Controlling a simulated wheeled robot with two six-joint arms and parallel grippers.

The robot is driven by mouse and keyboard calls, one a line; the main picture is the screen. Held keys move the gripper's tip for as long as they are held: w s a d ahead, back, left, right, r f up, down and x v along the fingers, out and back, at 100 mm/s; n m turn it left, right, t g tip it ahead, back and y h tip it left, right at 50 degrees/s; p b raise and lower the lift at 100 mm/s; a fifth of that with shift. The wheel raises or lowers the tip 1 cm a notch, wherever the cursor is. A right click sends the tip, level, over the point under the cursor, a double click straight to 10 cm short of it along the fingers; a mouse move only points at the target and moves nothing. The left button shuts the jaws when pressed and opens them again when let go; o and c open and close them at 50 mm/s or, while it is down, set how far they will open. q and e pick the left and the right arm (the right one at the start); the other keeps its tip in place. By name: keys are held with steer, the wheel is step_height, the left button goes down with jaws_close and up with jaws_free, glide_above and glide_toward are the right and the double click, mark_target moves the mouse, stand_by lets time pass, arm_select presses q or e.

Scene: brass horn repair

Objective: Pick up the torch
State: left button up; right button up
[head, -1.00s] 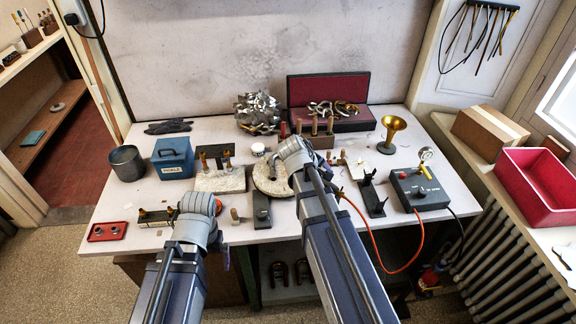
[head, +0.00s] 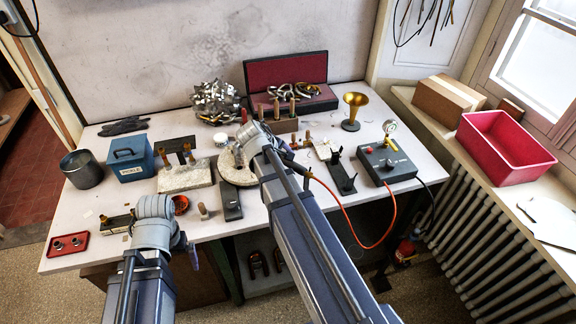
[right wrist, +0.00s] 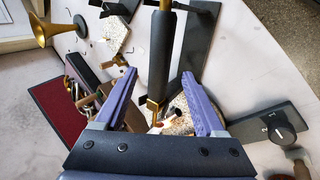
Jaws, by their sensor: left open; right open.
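The torch (right wrist: 160,60) is a black cylinder with brass at both ends. In the right wrist view it lies between the fingers of my right gripper (right wrist: 159,80), which are open with a gap on each side. In the head view my right gripper (head: 280,155) is over the middle of the bench and the arm largely hides the torch there. An orange hose (head: 345,205) runs from beside that gripper. My left gripper (head: 186,245) is at the bench's front left edge, and its fingers are mostly hidden by the wrist.
A black control box (head: 387,160) and a brass bell (head: 354,108) stand right of my right arm. A dark stand (head: 342,170) is close to it. A blue box (head: 130,158) and grey pot (head: 82,169) are at the left. A pink tray (head: 505,145) sits on the sill.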

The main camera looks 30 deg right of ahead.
mark_target(288, 163)
steer(key=b+x, duration=0.2)
steer(key=x, duration=0.2)
steer(key=shift+f+b, duration=0.1)
steer(key=shift+b, duration=0.25)
jaws_close()
